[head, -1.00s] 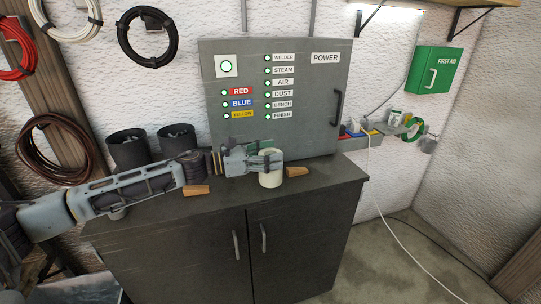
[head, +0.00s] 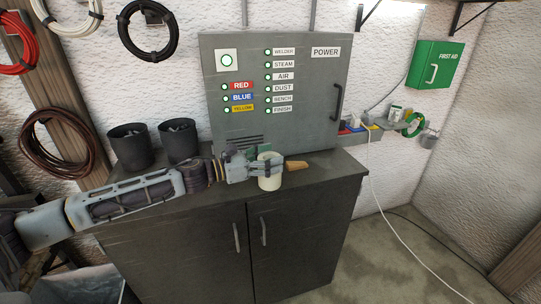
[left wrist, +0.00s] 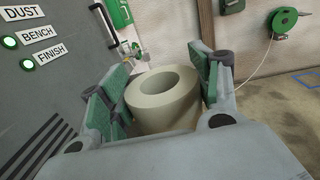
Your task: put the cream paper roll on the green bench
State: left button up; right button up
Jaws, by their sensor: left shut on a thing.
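The cream paper roll (head: 270,183) is upright over the dark cabinet's top, near its front edge. I cannot tell whether its base touches the top. My left gripper (head: 268,163) reaches in from the left and is shut on the roll. In the left wrist view the roll (left wrist: 160,98) sits between the green pads of the left gripper (left wrist: 160,105), its round hole facing up. My right gripper is out of view. No green bench shows in these frames.
A grey power panel (head: 300,120) stands behind the gripper on the cabinet (head: 285,245). A wooden wedge (head: 297,165) lies just right of the roll. Two black cups (head: 130,147) stand at the back left. A small wall shelf (head: 362,131) is at right. Open floor (head: 420,245) lies right.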

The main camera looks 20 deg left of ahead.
aim_at(262, 184)
pick_arm(q)
jog(key=shift+s+a+f+n+t+y, duration=0.15)
jog(key=shift+s+f+n+t+y, duration=0.35)
jog(key=shift+f, duration=0.75)
jog(key=shift+s+a+f+n+t+y, duration=0.2)
jog(key=shift+f+n+t+y, duration=0.5)
jog(key=shift+f, duration=0.6)
jog(key=shift+s+a+f+n+t+y, duration=0.1)
jog(key=shift+s+f+n+t+y, duration=0.5)
jog(key=shift+f, duration=0.65)
jog(key=s+a+f+n+t+y, duration=0.1)
jog(key=s+f+n+y, duration=0.1)
jog(key=f+y, duration=0.3)
jog(key=s+a+f+n+t+y, duration=0.1)
jog(key=f+n+y, duration=0.3)
jog(key=f, duration=0.5)
jog(key=shift+s+a+f+t+y, duration=0.25)
jog(key=shift+s+f+t+y, duration=0.15)
jog(key=shift+s+y, duration=0.25)
jog(key=shift+w+d+r+h, duration=0.15)
jog(key=shift+d+h, duration=0.1)
jog(key=shift+a, duration=0.3)
jog(key=shift+d, duration=0.1)
